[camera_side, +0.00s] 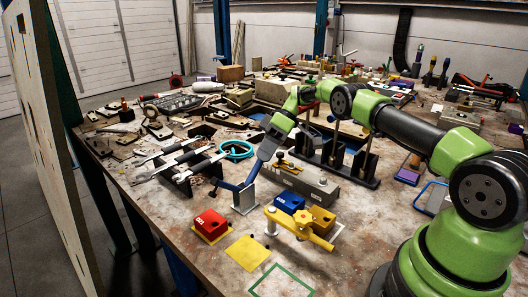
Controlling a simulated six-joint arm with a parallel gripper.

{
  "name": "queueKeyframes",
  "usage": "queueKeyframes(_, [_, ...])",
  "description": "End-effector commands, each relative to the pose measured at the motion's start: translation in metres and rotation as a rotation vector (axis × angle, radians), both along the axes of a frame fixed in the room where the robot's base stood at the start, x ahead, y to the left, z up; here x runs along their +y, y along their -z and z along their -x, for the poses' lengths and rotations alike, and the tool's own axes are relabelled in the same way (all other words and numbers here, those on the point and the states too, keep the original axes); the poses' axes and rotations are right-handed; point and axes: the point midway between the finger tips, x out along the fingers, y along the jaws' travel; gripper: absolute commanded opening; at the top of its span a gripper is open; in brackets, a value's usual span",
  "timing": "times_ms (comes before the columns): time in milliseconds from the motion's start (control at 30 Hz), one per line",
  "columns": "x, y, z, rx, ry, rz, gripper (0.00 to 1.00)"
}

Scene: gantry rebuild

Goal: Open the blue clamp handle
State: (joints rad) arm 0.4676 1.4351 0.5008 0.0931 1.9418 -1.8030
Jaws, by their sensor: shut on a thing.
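The blue clamp (244,199) stands on a pale grey bracket near the middle of the worktable. My gripper (257,170) reaches down from the upper right to this slanting part. It is shut on the blue clamp handle. The fingertips are small and dark here, so the exact grip point is hard to make out.
A black tool holder (190,173) with wrenches is to the left. A grey block (299,180) lies close behind.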

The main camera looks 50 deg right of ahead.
Motion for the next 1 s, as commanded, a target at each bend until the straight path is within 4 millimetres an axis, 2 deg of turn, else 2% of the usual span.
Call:
queueKeyframes(533, [-0.0009, 0.0004, -0.0001, 0.001, 0.001, -0.017, 0.0])
queueKeyframes(567, [-0.0009, 0.0004, -0.0001, 0.001, 0.001, -0.017, 0.23])
queueKeyframes(667, [-0.0009, 0.0005, 0.0, 0.001, 0.001, -0.017, 0.46])
queueKeyframes(1000, [-0.0009, -0.0033, -0.0002, 0.0, 0.0, -0.016, 0.46])
